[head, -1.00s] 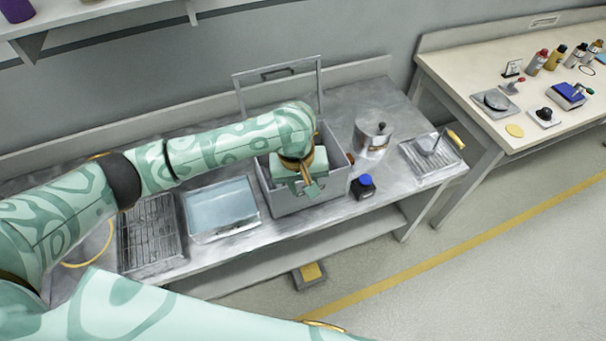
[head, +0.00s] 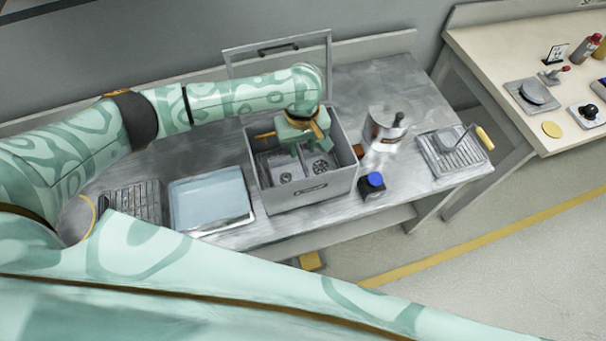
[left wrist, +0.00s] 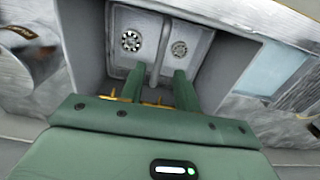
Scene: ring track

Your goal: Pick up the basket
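A two-compartment metal basket (head: 287,177) sits inside an open grey box (head: 310,195). Each compartment holds a round, perforated-looking part. In the left wrist view the basket (left wrist: 122,62) lies ahead of the fingers, with its central divider running between the compartments. My left gripper (head: 303,147) is over the box opening, above the basket. In the left wrist view its two fingers (left wrist: 160,82) are apart, one on each side of the divider line. I see nothing held between them, and contact with the basket cannot be told. My right gripper is not in view.
The box's raised lid frame (head: 277,55) stands behind.

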